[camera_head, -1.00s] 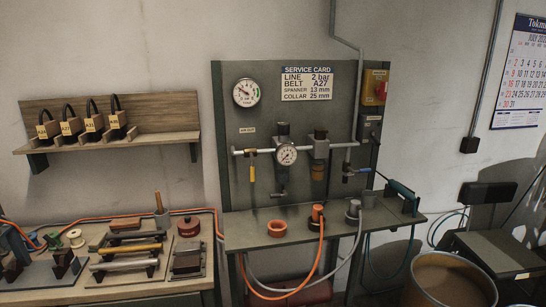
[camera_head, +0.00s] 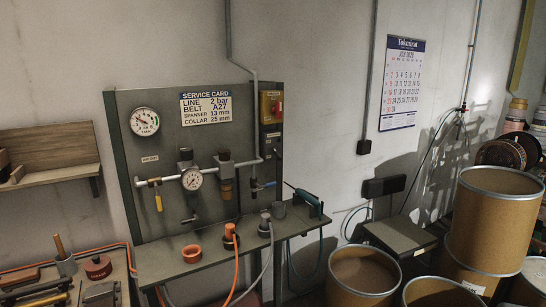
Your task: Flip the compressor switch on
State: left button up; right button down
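A yellow switch box (camera_head: 270,107) with a red knob (camera_head: 276,106) is mounted at the upper right of the dark panel (camera_head: 160,98), beside the service card (camera_head: 206,107). Its label and the knob's setting are too small to read for certain. A smaller grey box (camera_head: 272,145) sits just below it; its details are unclear. Neither of my grippers is in view.
A pressure gauge (camera_head: 191,180), pipe and valves cross the panel above a narrow shelf (camera_head: 163,267) with orange and grey hose fittings. A green-handled tool (camera_head: 306,197) sits at the shelf's right end. Brown drums (camera_head: 495,222) crowd the right.

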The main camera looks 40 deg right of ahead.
aim_at(278, 155)
jog(key=z, duration=1.2)
